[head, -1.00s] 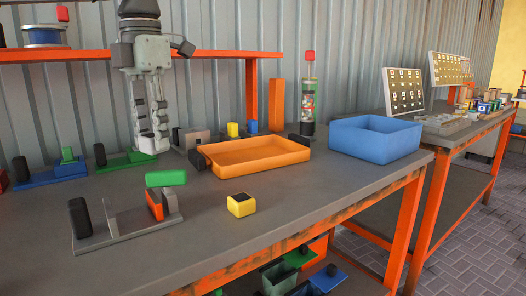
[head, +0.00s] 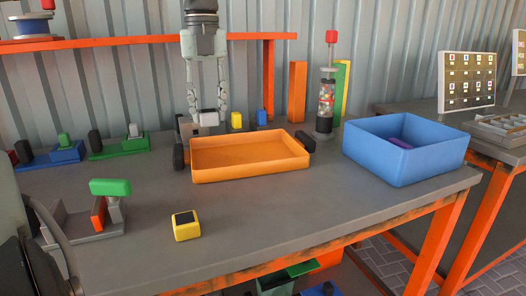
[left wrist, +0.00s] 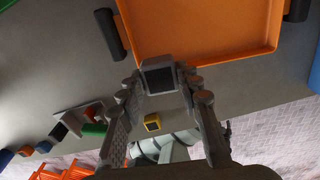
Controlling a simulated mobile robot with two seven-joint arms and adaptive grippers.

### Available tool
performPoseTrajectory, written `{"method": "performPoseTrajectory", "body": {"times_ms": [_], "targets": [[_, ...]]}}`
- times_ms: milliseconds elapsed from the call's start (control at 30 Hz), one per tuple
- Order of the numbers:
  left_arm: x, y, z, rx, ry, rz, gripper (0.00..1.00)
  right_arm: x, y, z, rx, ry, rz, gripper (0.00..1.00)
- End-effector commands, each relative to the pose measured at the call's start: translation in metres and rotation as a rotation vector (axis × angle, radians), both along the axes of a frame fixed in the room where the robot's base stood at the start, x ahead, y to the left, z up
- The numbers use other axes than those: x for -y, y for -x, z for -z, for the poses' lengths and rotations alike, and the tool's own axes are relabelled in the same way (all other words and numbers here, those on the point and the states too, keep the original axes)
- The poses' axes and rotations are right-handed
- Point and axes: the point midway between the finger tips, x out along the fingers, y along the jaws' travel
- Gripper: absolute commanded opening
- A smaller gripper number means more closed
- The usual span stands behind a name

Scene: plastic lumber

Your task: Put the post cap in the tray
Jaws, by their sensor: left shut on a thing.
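My left gripper (head: 208,121) is shut on a small pale grey post cap (head: 208,118), held behind the back left part of the tray in the head view. In the left wrist view the post cap (left wrist: 158,75) shows a black square face between the fingertips (left wrist: 160,90). The orange tray (head: 250,173) has low walls and dark side handles, and its inside looks empty. It also shows in the left wrist view (left wrist: 195,62), where the cap overlaps its near edge. The exact gap between cap and tray cannot be told. My right gripper is not in view.
A yellow block (head: 187,230) with a black top lies in front of the tray. A blue bin (head: 400,165) holding something purple stands right. Fixtures with green (head: 110,187) and blue parts stand left. A bead-filled cylinder (head: 326,103) stands behind. The front middle is mostly clear.

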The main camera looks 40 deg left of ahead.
Motion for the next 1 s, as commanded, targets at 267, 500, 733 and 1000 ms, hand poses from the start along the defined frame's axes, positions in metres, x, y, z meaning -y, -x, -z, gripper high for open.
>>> {"method": "performPoseTrajectory", "body": {"times_ms": [267,500,733,1000], "targets": [[0.025,-0.03,0.025,-0.008,-0.003,-0.016,0.07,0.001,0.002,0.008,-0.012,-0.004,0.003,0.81],[0.059,-0.07,0.057,-0.006,-0.003,-0.016,0.07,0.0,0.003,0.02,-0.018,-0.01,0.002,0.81],[0.074,-0.088,0.071,-0.002,-0.002,-0.017,0.07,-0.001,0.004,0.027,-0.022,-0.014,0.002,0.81],[0.074,-0.088,0.101,-0.003,0.002,-0.017,0.07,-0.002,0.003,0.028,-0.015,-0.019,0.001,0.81]]}}
